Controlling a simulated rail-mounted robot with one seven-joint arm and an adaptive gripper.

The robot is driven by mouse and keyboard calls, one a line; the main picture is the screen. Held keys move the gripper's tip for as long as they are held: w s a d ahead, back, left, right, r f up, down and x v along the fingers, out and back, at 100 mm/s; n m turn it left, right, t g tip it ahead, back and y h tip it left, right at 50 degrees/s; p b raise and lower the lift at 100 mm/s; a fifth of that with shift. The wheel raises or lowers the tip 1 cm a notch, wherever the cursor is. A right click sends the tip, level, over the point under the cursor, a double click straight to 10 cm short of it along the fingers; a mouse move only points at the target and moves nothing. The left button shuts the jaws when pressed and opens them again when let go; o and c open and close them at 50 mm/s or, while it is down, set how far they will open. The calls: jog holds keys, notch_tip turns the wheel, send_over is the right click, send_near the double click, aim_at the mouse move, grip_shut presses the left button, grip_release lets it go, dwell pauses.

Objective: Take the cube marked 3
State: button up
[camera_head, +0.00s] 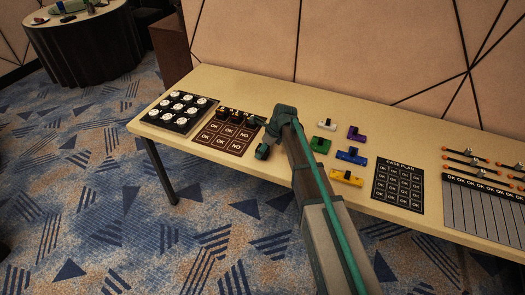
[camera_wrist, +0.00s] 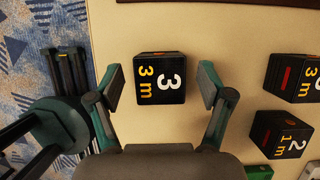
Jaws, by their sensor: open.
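My gripper (camera_wrist: 161,86) is open, with one finger on each side of this cube and visible gaps between. In the head view my arm reaches over the table from the lower right.
To the right in the wrist view are another black cube with a yellow "3 m" (camera_wrist: 292,78) and one with "1 m" and a 2 (camera_wrist: 280,134). An OK/NO mat (camera_head: 222,136), a black tray of white discs (camera_head: 180,111) and coloured blocks (camera_head: 347,178) lie on the table.

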jog(key=shift+f, duration=0.15)
jog(key=c, duration=1.1)
jog(key=shift+c, duration=0.9)
